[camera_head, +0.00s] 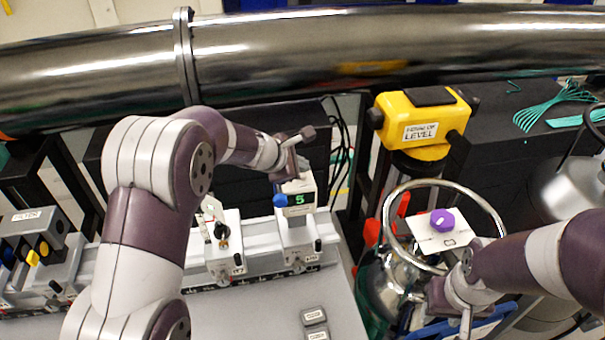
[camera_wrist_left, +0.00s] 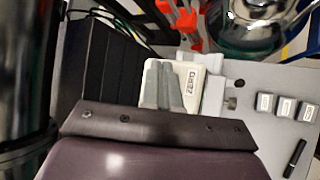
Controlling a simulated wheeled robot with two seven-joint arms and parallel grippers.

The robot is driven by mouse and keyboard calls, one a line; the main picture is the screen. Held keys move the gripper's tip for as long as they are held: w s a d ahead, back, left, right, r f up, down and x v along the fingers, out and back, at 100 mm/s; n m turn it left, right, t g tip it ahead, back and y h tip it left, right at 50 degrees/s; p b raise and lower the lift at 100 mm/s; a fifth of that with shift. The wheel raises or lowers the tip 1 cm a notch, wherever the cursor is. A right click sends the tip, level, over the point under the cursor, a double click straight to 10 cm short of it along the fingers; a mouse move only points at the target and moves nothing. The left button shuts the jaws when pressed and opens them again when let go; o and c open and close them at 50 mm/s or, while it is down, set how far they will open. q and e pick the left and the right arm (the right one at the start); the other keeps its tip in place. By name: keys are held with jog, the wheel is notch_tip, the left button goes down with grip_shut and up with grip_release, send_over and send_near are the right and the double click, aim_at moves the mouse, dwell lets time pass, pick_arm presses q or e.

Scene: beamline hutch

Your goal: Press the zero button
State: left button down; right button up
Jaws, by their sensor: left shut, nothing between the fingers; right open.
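A white box (camera_head: 298,190) with a green "5" display and a blue knob (camera_head: 280,200) on its left side stands on a rail-mounted carriage. Its labelled top (camera_wrist_left: 190,78) shows in the left wrist view. No label saying zero is readable, so I cannot tell which part is the zero button. My left gripper (camera_head: 290,172) is shut and empty, at the top of this box. In the left wrist view its fingers (camera_wrist_left: 165,85) lie together over the box's edge; contact is unclear. My right gripper (camera_head: 462,310) is open at the lower right, away from the box.
A second carriage (camera_head: 222,245) stands left on the rail. Small grey labelled blocks (camera_head: 314,316) lie on the bench. A yellow level (camera_head: 420,120), a metal handwheel ring (camera_head: 490,205) and a white card (camera_head: 425,237) with a purple knob (camera_head: 442,220) are right. A large pipe (camera_head: 300,50) crosses behind.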

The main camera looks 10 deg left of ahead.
pick_arm(q)
jog(key=shift+f+b, duration=0.4)
dwell(0.3)
jog(key=shift+r, duration=0.1)
jog(key=shift+r+p, duration=0.75)
jog(key=shift+r, duration=0.05)
notch_tip(320, 180, up, 5)
jog(key=p, duration=0.4)
dwell(0.6)
